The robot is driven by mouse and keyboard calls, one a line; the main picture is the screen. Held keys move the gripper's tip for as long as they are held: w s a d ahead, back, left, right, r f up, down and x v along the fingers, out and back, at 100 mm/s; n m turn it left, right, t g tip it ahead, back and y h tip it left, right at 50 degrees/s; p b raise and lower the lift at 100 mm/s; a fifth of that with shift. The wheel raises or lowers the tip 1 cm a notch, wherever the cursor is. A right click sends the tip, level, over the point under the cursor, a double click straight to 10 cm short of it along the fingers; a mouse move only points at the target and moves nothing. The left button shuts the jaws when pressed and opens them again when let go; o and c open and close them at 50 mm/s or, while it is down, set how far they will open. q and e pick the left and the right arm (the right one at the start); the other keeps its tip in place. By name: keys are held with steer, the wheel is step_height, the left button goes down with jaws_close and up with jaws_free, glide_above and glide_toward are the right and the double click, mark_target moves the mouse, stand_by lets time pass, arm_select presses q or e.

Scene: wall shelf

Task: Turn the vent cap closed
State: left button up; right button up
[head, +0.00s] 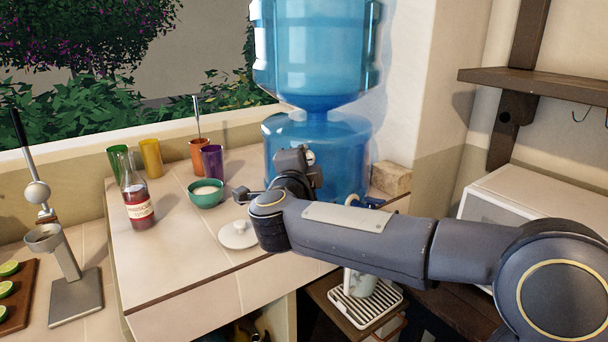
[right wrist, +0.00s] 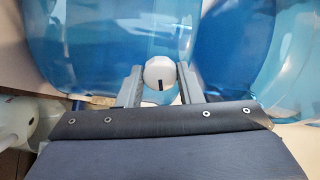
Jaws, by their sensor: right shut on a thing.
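The vent cap (right wrist: 160,72) is a small white round knob with a short dark mark, which points down in the right wrist view. It sits on the blue water dispenser (head: 345,140); in the head view a bit of the cap (head: 310,157) shows beside my gripper. My right gripper (right wrist: 160,82) is shut on the cap, one finger on each side. In the head view my right gripper (head: 304,163) reaches the front of the dispenser, and my wrist hides part of it. My left gripper is not in view.
A white lid (head: 238,235), green bowl (head: 205,194), sauce bottle (head: 137,200) and several coloured cups stand left of my wrist. A mug (head: 360,283) sits on a drip tray (head: 382,303) below my arm. A brown block (head: 391,178) lies right of the dispenser.

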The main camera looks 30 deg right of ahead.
steer(key=shift+f+m+b, duration=0.1)
steer(key=shift+m+b, duration=0.9)
steer(key=shift+m, duration=0.4)
steer(key=o, duration=1)
steer(key=shift+c, duration=0.2)
steer(key=shift+s, duration=0.1)
steer(key=v, duration=0.7)
steer(key=shift+s+a+b, duration=0.25)
steer(key=shift+b, duration=0.1)
